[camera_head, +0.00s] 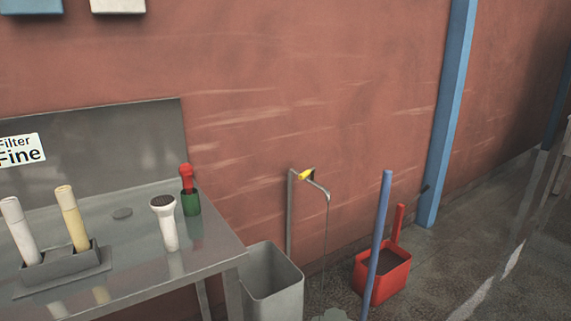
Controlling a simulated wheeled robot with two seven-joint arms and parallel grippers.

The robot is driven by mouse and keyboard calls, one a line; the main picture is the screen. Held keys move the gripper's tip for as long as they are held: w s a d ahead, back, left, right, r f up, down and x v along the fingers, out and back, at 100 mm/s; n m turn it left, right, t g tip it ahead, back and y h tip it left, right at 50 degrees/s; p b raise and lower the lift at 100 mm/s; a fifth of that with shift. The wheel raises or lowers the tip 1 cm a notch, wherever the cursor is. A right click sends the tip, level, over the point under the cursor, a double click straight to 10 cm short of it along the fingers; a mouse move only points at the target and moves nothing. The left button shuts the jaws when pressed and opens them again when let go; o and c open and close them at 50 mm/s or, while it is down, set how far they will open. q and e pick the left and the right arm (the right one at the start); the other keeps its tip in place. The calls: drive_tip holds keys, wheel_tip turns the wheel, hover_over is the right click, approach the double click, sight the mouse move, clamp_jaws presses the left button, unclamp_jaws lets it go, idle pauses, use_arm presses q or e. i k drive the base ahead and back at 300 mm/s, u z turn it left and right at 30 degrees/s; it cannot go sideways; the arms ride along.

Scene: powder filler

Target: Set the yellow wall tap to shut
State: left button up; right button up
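The yellow wall tap handle (306,175) sits on top of a grey tap at the foot of the red-brown wall, right of the steel bench. The tap's curved spout (322,190) points to the right and down. A thin stream of water (325,235) seems to fall from the spout to the floor, where a pale puddle (331,315) shows at the bottom edge. A grey pipe (289,215) runs down from the tap. Neither of my grippers is in view.
A steel bench (140,285) holds filter cartridges in a grey holder, a white brush-like tool (165,222) and a red-and-green item (189,190). A grey bin (271,290), a blue pole (377,240) and a red bucket (398,279) stand around the tap.

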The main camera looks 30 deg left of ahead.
sight(305, 175)
drive_tip(key=u, duration=1)
drive_tip(key=i, duration=0.9)
drive_tip(key=u, duration=0.95)
